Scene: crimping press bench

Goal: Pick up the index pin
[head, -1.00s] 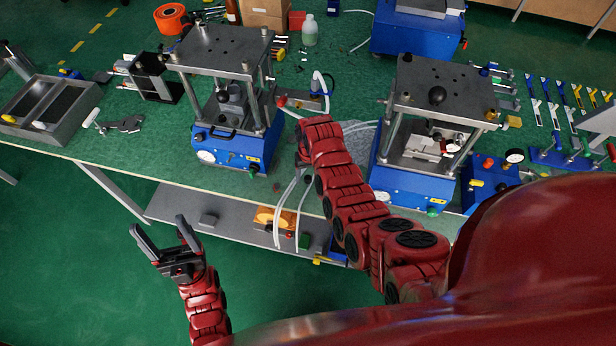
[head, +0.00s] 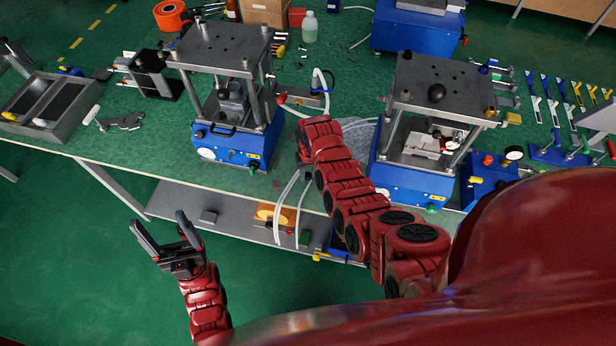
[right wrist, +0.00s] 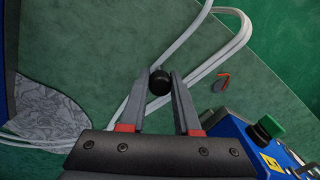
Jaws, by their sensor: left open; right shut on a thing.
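The index pin (right wrist: 159,82) shows in the right wrist view as a short black round knob between the fingertips of my right gripper (right wrist: 162,75). The fingers are shut on it, one on each side. Any shank below the knob is hidden. In the head view my right arm reaches between the two front presses, and the pin cannot be made out there. My left gripper (head: 161,222) is open and empty, out in front of the bench over the floor.
The left press (head: 232,145) and right press (head: 415,180) stand on the green bench (head: 110,150) either side of my right arm. Pale hoses (right wrist: 190,65) run close by. A grey tray (head: 75,118) lies at the left. A lower shelf (head: 180,205) sits under the bench.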

